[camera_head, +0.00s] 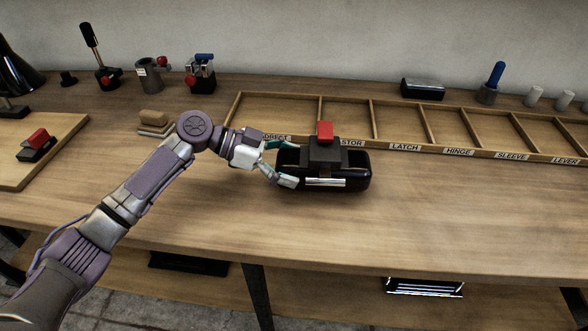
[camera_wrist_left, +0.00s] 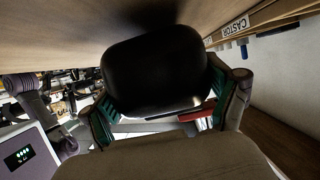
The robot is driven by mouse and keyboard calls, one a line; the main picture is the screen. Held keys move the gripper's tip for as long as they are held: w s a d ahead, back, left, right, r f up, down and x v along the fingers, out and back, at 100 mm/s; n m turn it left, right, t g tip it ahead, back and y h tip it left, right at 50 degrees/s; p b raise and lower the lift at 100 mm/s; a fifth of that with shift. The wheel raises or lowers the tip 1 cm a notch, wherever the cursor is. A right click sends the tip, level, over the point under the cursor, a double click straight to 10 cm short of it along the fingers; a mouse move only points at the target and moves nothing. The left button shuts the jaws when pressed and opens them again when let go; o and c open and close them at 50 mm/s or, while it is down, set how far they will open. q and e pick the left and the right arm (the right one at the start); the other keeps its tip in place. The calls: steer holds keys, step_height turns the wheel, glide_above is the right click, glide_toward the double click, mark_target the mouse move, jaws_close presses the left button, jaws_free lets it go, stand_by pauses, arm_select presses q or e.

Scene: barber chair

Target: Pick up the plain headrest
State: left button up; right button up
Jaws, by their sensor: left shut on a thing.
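The headrest (camera_head: 352,177) is a glossy black padded block with a dark bracket and a red piece on top. It is near the middle of the bench in the head view, in front of the sorting tray. My left gripper (camera_head: 289,164) is shut on its left end, one finger on the far side and one on the near side. In the left wrist view the black pad (camera_wrist_left: 155,75) fills the space between the green-lined fingers. I cannot tell whether the headrest touches the bench. My right gripper is not in view.
The labelled wooden tray (camera_head: 455,152) has empty-looking compartments behind the headrest. A black block with a silver top (camera_head: 422,89), a blue-handled part (camera_head: 492,83) and pale cylinders (camera_head: 534,96) stand behind it. A board (camera_head: 40,165) is at left. The bench front (camera_head: 420,230) is clear.

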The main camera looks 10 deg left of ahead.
arm_select(q)
step_height(320, 180, up, 3)
steer(key=shift+f, duration=0.1)
steer(key=s+d+r, duration=0.1)
steer(key=d+r, duration=0.1)
steer(key=d, duration=0.1)
steer(key=s+d+r, duration=0.2)
steer(key=d, duration=0.2)
steer(key=s+d+r, duration=0.2)
steer(key=d, duration=0.1)
steer(key=shift+d+r+b, duration=0.35)
steer(key=shift+b, duration=0.05)
steer(key=shift+w, duration=0.1)
